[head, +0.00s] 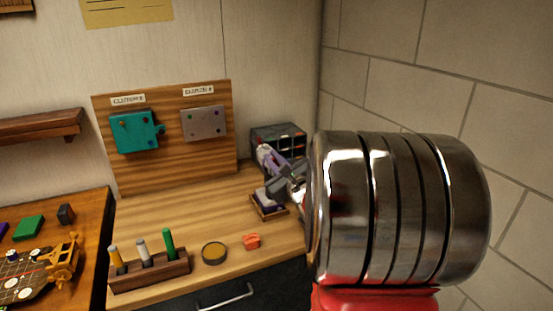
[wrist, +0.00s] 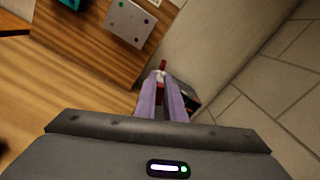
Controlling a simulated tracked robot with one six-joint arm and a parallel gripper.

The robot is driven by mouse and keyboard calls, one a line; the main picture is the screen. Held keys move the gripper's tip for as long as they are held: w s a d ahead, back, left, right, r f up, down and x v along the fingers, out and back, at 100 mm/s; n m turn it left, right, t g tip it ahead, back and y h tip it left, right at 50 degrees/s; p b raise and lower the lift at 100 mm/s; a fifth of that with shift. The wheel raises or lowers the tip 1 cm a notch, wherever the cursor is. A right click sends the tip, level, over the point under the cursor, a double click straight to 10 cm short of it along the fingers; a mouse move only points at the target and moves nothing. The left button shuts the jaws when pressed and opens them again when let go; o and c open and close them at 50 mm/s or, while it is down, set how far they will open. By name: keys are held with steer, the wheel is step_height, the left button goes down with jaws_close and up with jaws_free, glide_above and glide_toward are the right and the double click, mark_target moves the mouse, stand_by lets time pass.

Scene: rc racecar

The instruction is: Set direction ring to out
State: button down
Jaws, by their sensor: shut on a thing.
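My gripper (head: 266,156) reaches over the back right of the wooden bench, in front of a dark rack. In the wrist view its two purple fingers (wrist: 161,78) are closed on a small red and white piece (wrist: 162,66), with red also showing between the fingers. Most of this piece is hidden by the fingers, and I cannot tell whether it is the direction ring or part of a tool. No direction ring or its marking can be made out clearly elsewhere. A small wood-edged tray (head: 268,210) with a white and purple thing sits below my gripper.
The dark rack (head: 278,140) stands close behind the gripper, near the brick wall. A wooden board (head: 165,172) carries a teal plate (head: 133,133) and a grey plate (head: 204,124). A tool block (head: 150,275), round tin (head: 214,253) and orange piece (head: 252,241) stand in front.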

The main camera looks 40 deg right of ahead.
steer(key=shift+a+f+n, duration=0.1)
steer(key=shift+a+n, duration=0.1)
steer(key=shift+n, duration=0.3)
steer(key=c, duration=1.8)
jaws_free()
steer(key=shift+w, duration=0.1)
steer(key=shift+c, duration=0.2)
steer(key=shift+a, duration=0.1)
